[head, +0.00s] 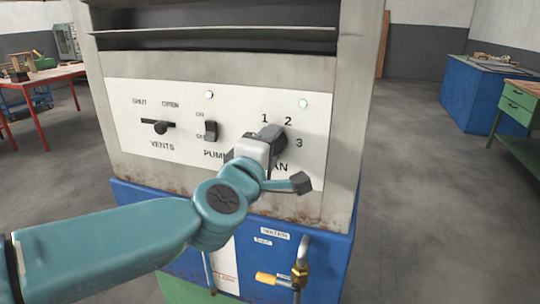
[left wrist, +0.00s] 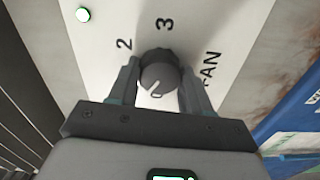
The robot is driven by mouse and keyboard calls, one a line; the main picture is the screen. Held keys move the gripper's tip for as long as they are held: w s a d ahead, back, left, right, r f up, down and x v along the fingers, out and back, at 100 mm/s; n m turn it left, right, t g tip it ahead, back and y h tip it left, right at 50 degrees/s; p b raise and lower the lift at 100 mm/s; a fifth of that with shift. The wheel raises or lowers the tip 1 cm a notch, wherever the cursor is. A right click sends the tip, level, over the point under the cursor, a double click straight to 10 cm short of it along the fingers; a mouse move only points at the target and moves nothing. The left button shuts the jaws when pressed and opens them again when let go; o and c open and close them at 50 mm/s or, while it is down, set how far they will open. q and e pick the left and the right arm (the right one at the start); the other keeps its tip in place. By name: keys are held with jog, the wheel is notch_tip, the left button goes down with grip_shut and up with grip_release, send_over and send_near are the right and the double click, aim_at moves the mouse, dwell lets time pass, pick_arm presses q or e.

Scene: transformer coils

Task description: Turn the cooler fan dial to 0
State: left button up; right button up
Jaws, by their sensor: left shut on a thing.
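The cooler fan dial (left wrist: 158,72) is a dark round knob on the white panel (head: 140,100). In the left wrist view it sits between the two fingers of my left gripper (head: 274,138), which is shut on it. A white line on the knob points down toward my gripper's palm. The numbers 2 and 3 lie above the knob in that view, and the word FAN lies to its right. In the head view 1, 2 and 3 show around my gripper, which hides most of the dial. The 0 label cannot be made out clearly. My right gripper is not in view.
The vents lever (head: 158,126) and the pump switch (head: 211,130) are left of the dial. A lit green lamp (head: 304,104) is above it. Below are a blue base (head: 330,262) and a tap with a yellow handle (head: 274,280). Open floor is to the right.

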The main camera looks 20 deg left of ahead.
pick_arm(q)
jog(key=shift+n+b, duration=1.45)
jog(key=shift+n, duration=1.65)
jog(key=o, duration=1.1)
jog(key=shift+c, duration=0.2)
jog(key=s+p, duration=0.3)
jog(key=s, duration=1.3)
jog(key=shift+s+a, duration=0.2)
jog(key=shift+a, duration=0.05)
